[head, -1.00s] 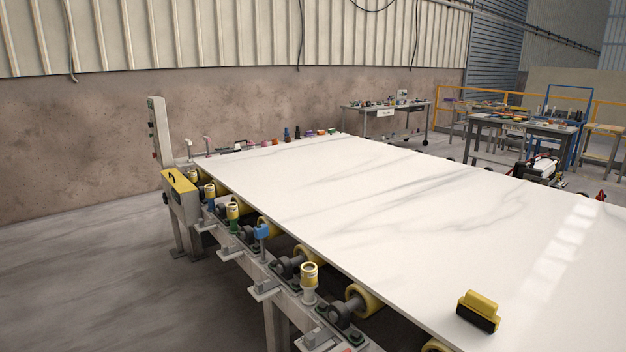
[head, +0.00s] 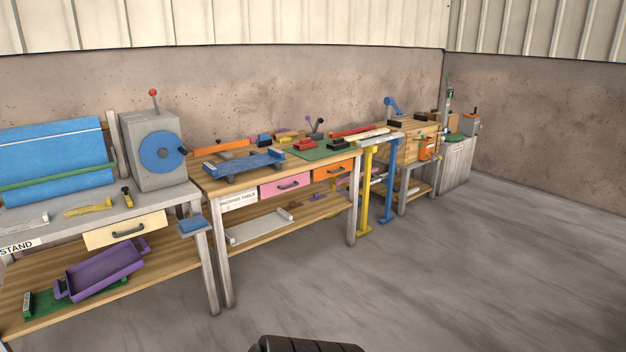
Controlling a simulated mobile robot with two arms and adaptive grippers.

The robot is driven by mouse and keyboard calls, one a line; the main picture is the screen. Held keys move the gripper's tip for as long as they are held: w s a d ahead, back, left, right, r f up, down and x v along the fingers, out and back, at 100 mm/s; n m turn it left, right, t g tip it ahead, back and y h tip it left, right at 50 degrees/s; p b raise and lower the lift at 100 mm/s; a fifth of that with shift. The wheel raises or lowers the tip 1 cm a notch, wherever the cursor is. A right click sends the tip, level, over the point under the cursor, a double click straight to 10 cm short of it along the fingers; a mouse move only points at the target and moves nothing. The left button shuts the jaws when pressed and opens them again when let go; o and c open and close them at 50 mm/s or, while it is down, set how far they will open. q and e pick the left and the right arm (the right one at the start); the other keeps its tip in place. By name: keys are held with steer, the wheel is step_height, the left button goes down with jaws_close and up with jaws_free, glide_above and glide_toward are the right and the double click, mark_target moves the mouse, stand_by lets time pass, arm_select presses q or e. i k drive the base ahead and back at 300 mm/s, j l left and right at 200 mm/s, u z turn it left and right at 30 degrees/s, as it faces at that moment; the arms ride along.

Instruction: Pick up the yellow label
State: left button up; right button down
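A flat yellow piece (head: 88,209) lies on the grey top of the left bench, in front of the blue roll. I cannot tell for certain whether it is the yellow label. A small yellow and black tool (head: 127,197) stands to its right, and a pale flat piece (head: 24,222) lies to its left. Neither of my grippers can be made out in the head view.
The left bench (head: 182,200) carries a blue roll (head: 55,165) and a grey machine (head: 135,130); a purple tray (head: 100,275) is on its lower shelf. A wooden workbench (head: 205,182) stands to its right. A dark ribbed object shows at the bottom edge. The floor (head: 480,260) is clear at right.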

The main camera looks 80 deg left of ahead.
mark_target(83, 210)
steer(key=u, duration=3.95)
steer(key=i+l, duration=0.15)
steer(key=i, duration=0.3)
steer(key=i+l, duration=0.2)
steer(key=i, duration=0.3)
steer(key=i+l+u, duration=0.1)
steer(key=i, duration=0.35)
steer(key=i+l, duration=0.25)
steer(key=i, duration=0.25)
